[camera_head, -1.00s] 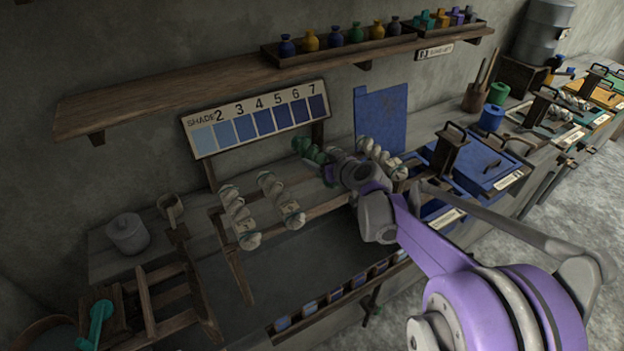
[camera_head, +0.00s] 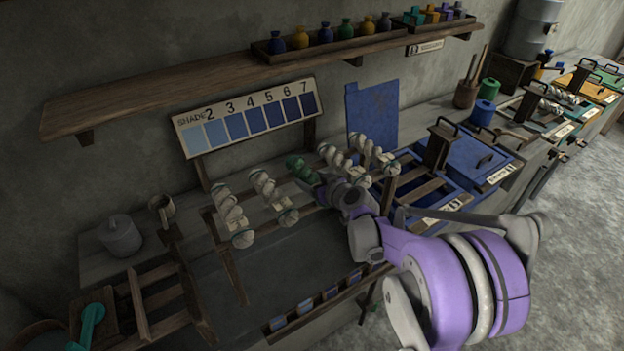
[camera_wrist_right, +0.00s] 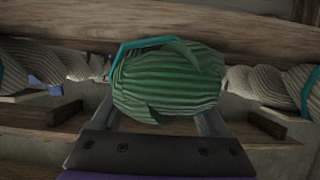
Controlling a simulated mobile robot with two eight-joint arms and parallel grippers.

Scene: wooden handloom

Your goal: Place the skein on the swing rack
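The green skein (camera_head: 300,170) is at the swing rack, between the pale skeins. My right gripper (camera_head: 322,181) is at its near end. In the right wrist view the green skein (camera_wrist_right: 168,82), with a teal tie, sits between the two fingers (camera_wrist_right: 162,122), which close around it. The swing rack (camera_head: 214,228) is a wooden frame with rails. A wooden rail crosses just behind the skein in the wrist view. I cannot tell whether the skein rests on the rack. My left gripper is not in view.
Pale skeins hang on the rack on the left (camera_head: 229,213) and on the right (camera_head: 336,163) of the green one, close beside it. A shade board (camera_head: 246,119) stands behind. Blue vats (camera_head: 470,160) are at the right. A grey lidded pot (camera_head: 119,237) stands at the left.

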